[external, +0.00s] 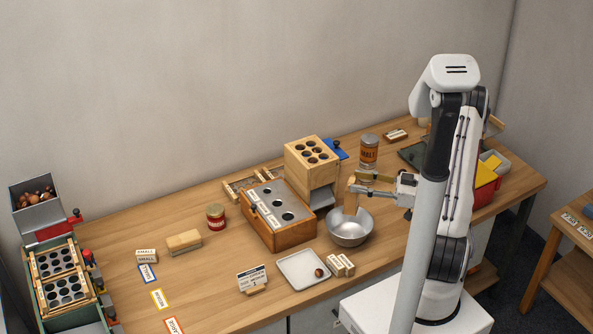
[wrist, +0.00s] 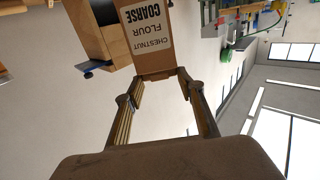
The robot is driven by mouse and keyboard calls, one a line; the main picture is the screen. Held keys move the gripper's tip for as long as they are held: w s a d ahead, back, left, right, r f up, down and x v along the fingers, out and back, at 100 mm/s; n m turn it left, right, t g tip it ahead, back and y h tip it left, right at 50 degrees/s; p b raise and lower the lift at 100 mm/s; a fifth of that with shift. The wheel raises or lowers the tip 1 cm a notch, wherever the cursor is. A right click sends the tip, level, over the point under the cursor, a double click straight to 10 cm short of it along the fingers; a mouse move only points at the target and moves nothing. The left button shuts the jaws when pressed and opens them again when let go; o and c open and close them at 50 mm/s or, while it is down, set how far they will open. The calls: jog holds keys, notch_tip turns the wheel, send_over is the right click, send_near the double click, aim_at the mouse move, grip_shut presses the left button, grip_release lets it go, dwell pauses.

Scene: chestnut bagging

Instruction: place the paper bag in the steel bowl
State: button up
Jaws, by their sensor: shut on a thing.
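The brown paper bag (wrist: 146,40) is held at the fingertips of my gripper (wrist: 160,77) in the wrist view; its white label reads "CHESTNUT FLOUR COARSE". The bowl stands upright on the table. Its visible inside looks empty. The bowl is not visible in the wrist view.
A wooden box with round holes (external: 269,235) stands left of the bowl, and a taller wooden holed box (external: 312,158) behind it. A white tray (external: 290,279) with one chestnut and small labelled blocks (external: 341,266) lie in front.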

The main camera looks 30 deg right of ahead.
jog(key=shift+f, duration=0.75)
jog(key=shift+f, duration=0.15)
jog(key=shift+f, duration=2.75)
jog(key=shift+f, duration=0.1)
jog(key=shift+f, duration=2)
jog(key=shift+f, duration=0.15)
jog(key=o, duration=1.6)
jog(key=shift+c, duration=0.2)
